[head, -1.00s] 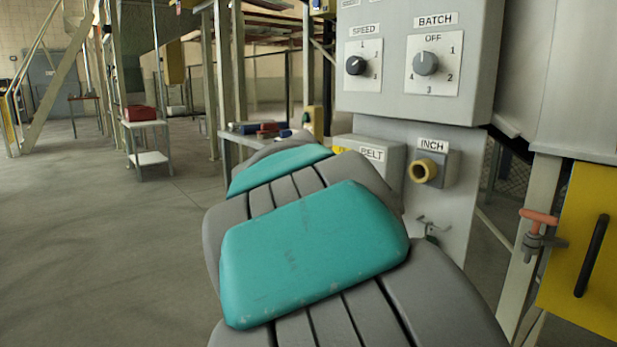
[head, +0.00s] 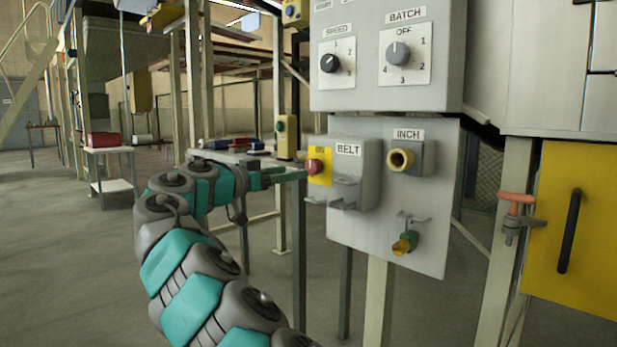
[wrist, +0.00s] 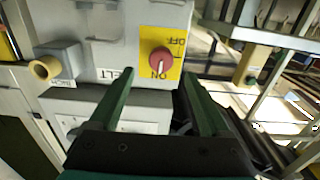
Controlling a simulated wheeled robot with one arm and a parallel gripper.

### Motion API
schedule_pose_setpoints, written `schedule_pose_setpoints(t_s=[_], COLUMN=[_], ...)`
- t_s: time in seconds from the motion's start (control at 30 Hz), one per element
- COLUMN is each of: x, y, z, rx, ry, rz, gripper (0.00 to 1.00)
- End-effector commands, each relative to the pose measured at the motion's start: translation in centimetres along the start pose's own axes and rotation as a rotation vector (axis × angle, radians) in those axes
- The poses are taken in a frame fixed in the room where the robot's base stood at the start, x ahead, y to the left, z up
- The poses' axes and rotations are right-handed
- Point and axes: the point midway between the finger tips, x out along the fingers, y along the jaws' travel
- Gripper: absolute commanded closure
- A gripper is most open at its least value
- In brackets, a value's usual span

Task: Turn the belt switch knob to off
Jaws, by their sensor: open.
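The belt switch knob (head: 315,166) is a red knob on a yellow plate, on the left face of the grey BELT box (head: 358,178). My gripper (wrist: 157,82) is open and empty. Its two dark green fingers reach toward the knob, one on each side in the picture, apparently short of it. In the head view my gripper (head: 272,177) is small, left of the box and pointing at it.
Grey brackets jut from the box below the knob. The SPEED (head: 329,63) and BATCH (head: 398,54) dials are above. A bench (head: 225,157) with tools stands behind my arm.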

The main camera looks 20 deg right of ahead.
Motion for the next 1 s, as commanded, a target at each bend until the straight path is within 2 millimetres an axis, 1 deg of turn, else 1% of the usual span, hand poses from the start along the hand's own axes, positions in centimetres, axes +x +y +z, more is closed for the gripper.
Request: schedule_pose_setpoints(t_s=[0.17, 0.27, 0.6, 0.7, 0.97, 1.0], x=[0.6, 1.6, 6.7, 7.5, 7.8, 7.8], y=[-0.3, -0.3, -0.2, -0.2, -0.2, -0.2], z=[0.1, 0.1, 0.1, 0.1, 0.0, 0.0], rx=[0.011, 0.009, 0.009, 0.008, 0.008, 0.008], ry=[0.005, 0.003, 0.002, 0.002, 0.004, 0.004], rz=[-0.004, -0.004, -0.002, -0.003, -0.004, -0.004], gripper=[0.19, 0.19, 0.19, 0.19, 0.19, 0.21])
